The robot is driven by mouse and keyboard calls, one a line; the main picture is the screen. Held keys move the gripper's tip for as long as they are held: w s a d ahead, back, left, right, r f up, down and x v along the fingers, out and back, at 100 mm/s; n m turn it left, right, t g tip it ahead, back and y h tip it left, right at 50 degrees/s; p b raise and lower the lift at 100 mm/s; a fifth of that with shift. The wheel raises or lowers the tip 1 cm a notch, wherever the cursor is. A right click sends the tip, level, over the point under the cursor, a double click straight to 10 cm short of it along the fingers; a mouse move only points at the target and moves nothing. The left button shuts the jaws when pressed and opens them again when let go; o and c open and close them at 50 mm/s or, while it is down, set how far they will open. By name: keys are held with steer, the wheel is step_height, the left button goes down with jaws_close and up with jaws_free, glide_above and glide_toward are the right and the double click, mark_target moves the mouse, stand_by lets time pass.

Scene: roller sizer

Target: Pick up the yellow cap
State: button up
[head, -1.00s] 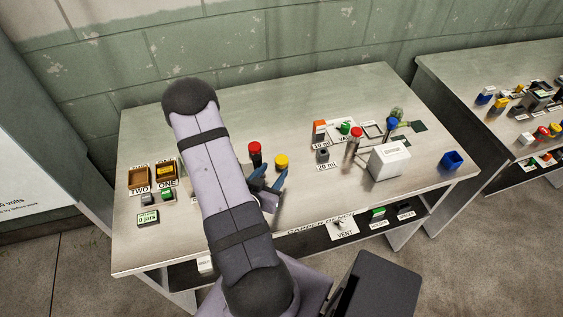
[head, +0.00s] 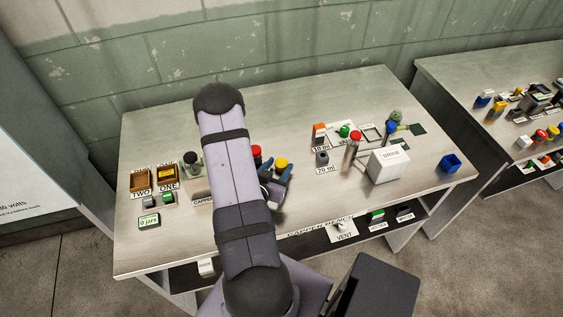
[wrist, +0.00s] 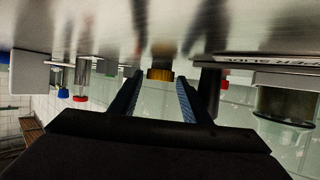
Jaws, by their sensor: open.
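The yellow cap (head: 281,162) is near the middle of the workbench, just right of a red-topped item (head: 257,152). My gripper (head: 277,180) is open at the cap's near side, with its blue-lined fingers low over the bench. My arm hides part of the bench to the left.
A white box (head: 388,163), a blue container (head: 451,163) and red- and blue-topped tubes stand to the right. Two brown trays (head: 140,178) and a dark-topped jar (head: 191,160) are at the left. The bench front between the gripper and white box is clear.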

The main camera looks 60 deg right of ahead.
steer(key=c, duration=0.8)
steer(key=shift+r, duration=0.1)
step_height(320, 180, up, 10)
stand_by(0.6)
